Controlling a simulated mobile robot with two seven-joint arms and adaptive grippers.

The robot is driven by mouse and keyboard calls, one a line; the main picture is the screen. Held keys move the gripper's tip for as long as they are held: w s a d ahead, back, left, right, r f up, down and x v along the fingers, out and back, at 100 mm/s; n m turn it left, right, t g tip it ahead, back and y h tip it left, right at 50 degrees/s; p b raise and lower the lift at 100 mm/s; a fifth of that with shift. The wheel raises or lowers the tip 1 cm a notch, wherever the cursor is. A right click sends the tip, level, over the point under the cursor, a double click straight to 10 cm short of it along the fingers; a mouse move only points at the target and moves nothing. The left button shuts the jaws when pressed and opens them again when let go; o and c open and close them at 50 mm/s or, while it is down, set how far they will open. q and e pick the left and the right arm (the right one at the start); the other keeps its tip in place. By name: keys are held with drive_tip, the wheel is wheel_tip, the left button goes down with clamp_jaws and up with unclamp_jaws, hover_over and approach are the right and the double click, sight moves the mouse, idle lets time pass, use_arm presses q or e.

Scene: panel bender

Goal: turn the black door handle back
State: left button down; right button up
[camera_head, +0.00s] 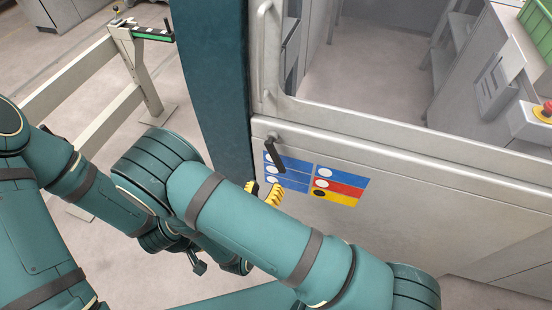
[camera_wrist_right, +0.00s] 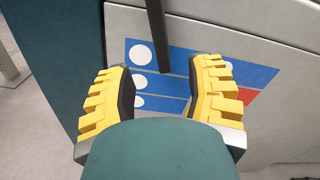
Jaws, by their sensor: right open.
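The black door handle (camera_head: 272,153) is a dark bar mounted near the top left corner of the light grey door panel (camera_head: 420,190). It hangs down at a slight tilt over the blue labels. My right gripper (camera_head: 263,193) has yellow ribbed fingers and is just below the handle's lower end. In the right wrist view, the handle (camera_wrist_right: 157,35) comes down from the top between the spread fingers of the right gripper (camera_wrist_right: 161,78). The fingers are open, with a gap on both sides of the bar. My left gripper cannot be made out; its arm is at the left.
A teal post (camera_head: 215,80) stands left of the door. Blue, red and yellow labels (camera_head: 338,184) are on the panel. A grey rail fence (camera_head: 85,72) is at the upper left. A red emergency button (camera_head: 545,108) is at the far right.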

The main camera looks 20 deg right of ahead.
sight(276, 163)
drive_tip(key=x, duration=1)
drive_tip(key=shift+w+d, duration=0.1)
drive_tip(key=shift+d, duration=0.05)
drive_tip(key=shift+c, duration=0.4)
clamp_jaws()
